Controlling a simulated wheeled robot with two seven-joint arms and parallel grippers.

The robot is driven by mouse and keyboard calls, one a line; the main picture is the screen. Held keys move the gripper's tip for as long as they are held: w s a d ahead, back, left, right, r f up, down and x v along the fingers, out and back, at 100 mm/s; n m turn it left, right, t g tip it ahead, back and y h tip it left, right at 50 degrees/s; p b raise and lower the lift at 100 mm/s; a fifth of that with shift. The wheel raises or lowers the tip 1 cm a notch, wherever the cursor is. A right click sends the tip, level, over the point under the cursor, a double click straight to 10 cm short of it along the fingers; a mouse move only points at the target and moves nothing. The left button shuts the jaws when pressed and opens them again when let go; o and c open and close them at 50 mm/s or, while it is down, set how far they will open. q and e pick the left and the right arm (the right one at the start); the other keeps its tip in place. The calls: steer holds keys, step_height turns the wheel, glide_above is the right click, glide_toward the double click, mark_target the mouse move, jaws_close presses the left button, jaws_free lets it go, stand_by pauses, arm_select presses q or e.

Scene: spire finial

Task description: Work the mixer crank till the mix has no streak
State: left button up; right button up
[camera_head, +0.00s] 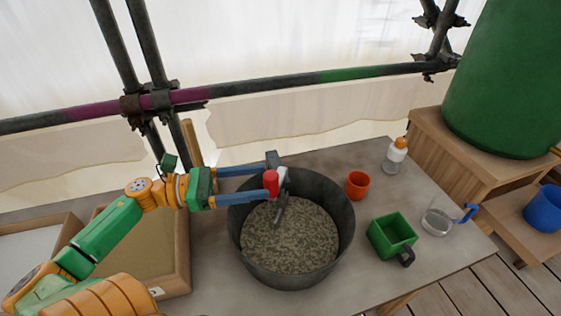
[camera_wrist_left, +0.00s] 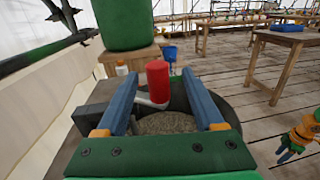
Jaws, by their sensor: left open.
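The black mixing tub (camera_head: 345,222) stands on the table and holds a grey-brown, speckled mix (camera_head: 290,243) with mottled lighter and darker patches. The crank's red knob (camera_head: 271,181) stands upright over the tub's far left part, on a grey metal crank (camera_head: 281,205) that reaches down to the mix. My left gripper (camera_head: 272,180) is open, its two blue fingers on either side of the knob. In the left wrist view the knob (camera_wrist_left: 158,82) stands between the fingertips with gaps visible. My right gripper (camera_wrist_left: 286,153) shows small at the right edge there, away from the tub.
Right of the tub are an orange cup (camera_head: 358,185), a green square container (camera_head: 391,237), a clear jug (camera_head: 436,221) and a bottle (camera_head: 395,156). Wooden trays (camera_head: 180,250) lie on the left. A scaffold pipe (camera_head: 240,96) crosses behind. A green barrel (camera_head: 507,80) stands far right.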

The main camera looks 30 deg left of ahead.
arm_select(q)
steer(key=p+x, duration=0.1)
steer(key=x, duration=0.5)
steer(key=shift+w+d+f, duration=0.2)
steer(key=shift+w+f, duration=0.25)
steer(key=shift+f, duration=0.1)
jaws_close()
stand_by(0.9)
